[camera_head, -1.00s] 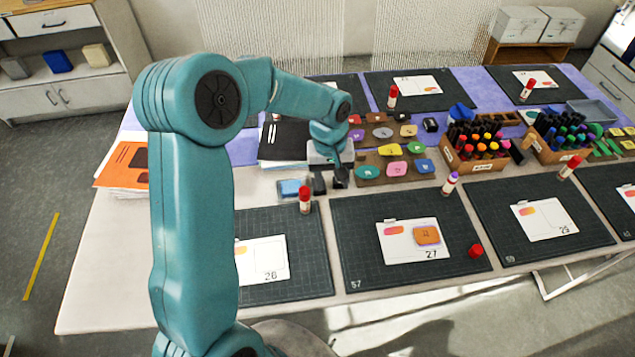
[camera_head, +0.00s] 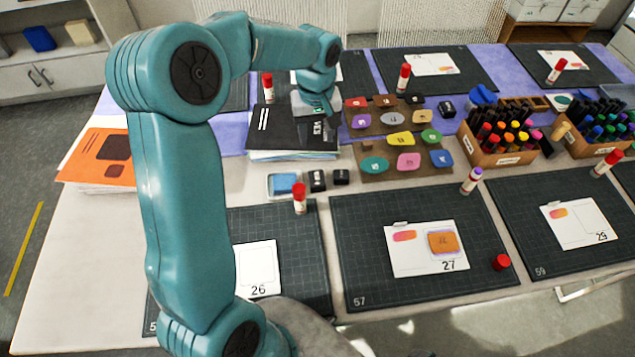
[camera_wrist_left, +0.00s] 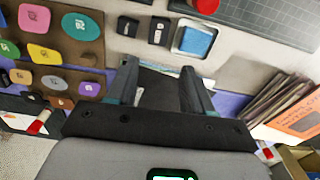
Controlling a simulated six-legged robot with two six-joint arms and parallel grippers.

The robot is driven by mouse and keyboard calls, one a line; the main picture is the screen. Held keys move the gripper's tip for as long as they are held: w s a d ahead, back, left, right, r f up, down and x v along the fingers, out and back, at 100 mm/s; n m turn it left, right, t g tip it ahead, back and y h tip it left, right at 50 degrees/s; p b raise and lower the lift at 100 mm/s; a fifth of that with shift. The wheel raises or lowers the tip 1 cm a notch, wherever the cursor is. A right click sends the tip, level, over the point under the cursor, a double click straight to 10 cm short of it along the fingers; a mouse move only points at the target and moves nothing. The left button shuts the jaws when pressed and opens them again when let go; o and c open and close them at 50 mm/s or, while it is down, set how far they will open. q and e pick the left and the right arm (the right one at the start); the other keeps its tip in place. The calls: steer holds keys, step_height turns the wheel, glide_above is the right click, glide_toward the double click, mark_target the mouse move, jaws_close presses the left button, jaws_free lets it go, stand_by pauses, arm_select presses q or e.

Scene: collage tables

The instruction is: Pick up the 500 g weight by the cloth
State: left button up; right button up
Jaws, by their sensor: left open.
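Two small black blocks with pale labels stand side by side on the table, a left one (camera_head: 317,180) and a right one (camera_head: 341,176). I cannot read which is the 500 g weight. They also show in the left wrist view as one block (camera_wrist_left: 158,31) and another (camera_wrist_left: 127,26). A blue cloth-like pad (camera_head: 284,184) lies in a shallow tray just left of them; the pad also shows in the left wrist view (camera_wrist_left: 196,41). My left gripper (camera_wrist_left: 158,71) is open and empty, over the black booklets behind the blocks. My right gripper is not in view.
A stack of black booklets (camera_head: 290,133) lies under the left gripper. Coloured tiles on brown boards (camera_head: 385,172) lie to the right. A red-capped glue stick (camera_head: 300,200) stands in front of the blocks. Orange booklets (camera_head: 100,160) lie at the left.

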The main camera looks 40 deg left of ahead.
arm_select(q)
glide_above(317, 180)
step_height(317, 180, down, 11)
steer(key=shift+f+p, duration=0.1)
steer(key=shift+p, duration=0.2)
steer(key=shift+s+d+f, duration=0.15)
steer(key=shift+s+f, duration=0.05)
steer(key=shift+f, duration=0.1)
steer(key=f, duration=0.3)
steer(key=f+p, duration=0.1)
steer(key=f, duration=0.1)
steer(key=shift+w, duration=0.3)
steer(key=shift+s, duration=0.2)
steer(key=shift+w, duration=0.15)
steer(key=c, duration=0.5)
jaws_close()
